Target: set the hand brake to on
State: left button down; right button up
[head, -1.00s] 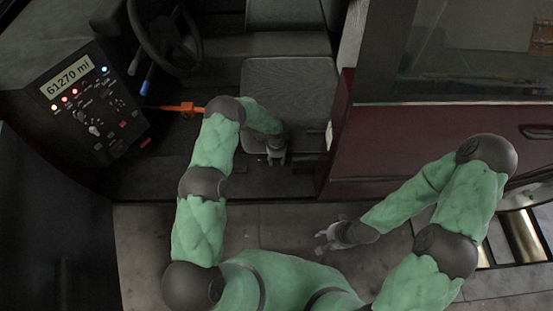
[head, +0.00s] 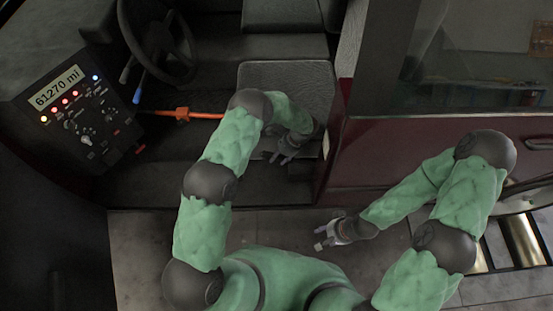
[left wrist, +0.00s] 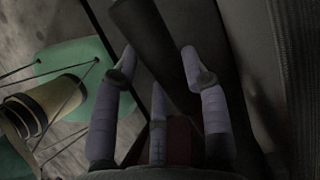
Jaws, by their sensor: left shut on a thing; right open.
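A dark, thick bar (left wrist: 150,45), which looks like the hand brake lever, runs between the fingers of my left gripper (left wrist: 160,80) in the left wrist view. The fingers sit on both sides of it, shut on it. In the head view my left gripper (head: 287,150) is at the front edge of the driver's seat (head: 285,85), near the door side. The gripper and forearm hide the lever in that view. My right gripper (head: 330,232) is open and empty above the grey floor.
A dashboard (head: 85,115) with a lit mileage display and lamps stands at the left, by the steering wheel (head: 158,40). An orange bar (head: 182,114) passes near my left arm. The dark red panel (head: 415,155) borders the seat's right. The grey floor (head: 245,225) is clear.

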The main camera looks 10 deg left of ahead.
pick_arm(q)
jog(key=shift+w+d+r, duration=0.15)
jog(key=shift+d+r, duration=0.05)
jog(key=shift+r, duration=0.15)
jog(key=c, duration=0.6)
grip_release()
jog(key=shift+c, duration=0.2)
jog(key=shift+r, duration=0.1)
notch_tip(320, 180, up, 10)
